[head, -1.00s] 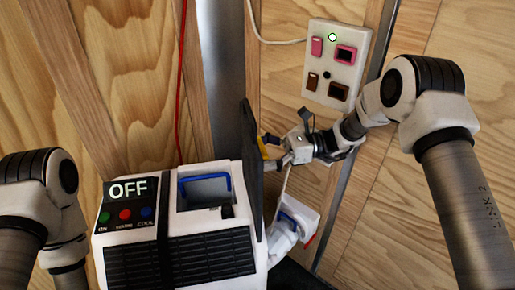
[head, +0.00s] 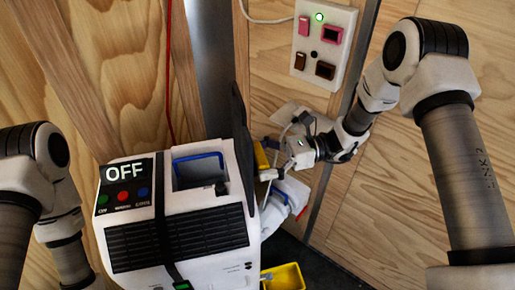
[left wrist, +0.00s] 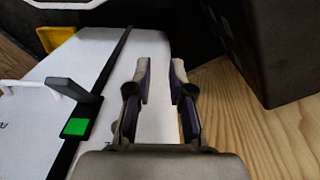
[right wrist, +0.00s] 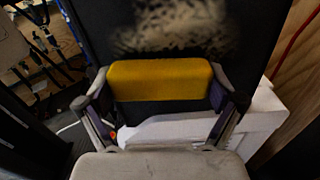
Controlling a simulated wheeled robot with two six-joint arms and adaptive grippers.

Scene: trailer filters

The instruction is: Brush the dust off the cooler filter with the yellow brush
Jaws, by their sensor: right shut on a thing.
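The cooler filter is a dark upright panel (head: 241,150) at the right side of the white cooler (head: 180,240). In the right wrist view the filter's dark face (right wrist: 95,40) carries a pale speckled dust patch (right wrist: 175,30). My right gripper (head: 270,160) is shut on the yellow brush (right wrist: 165,80), its fingers at the brush's two ends. The brush is at the filter face, just below the dust patch; bristle contact is hidden. My left gripper (left wrist: 160,75) is open and empty above a white surface; its fingers do not show in the head view.
A yellow bin (head: 284,277) stands low in front, right of the cooler. A wall power panel (head: 324,42) with a green light and several switches is at the upper right. The cooler display reads OFF.

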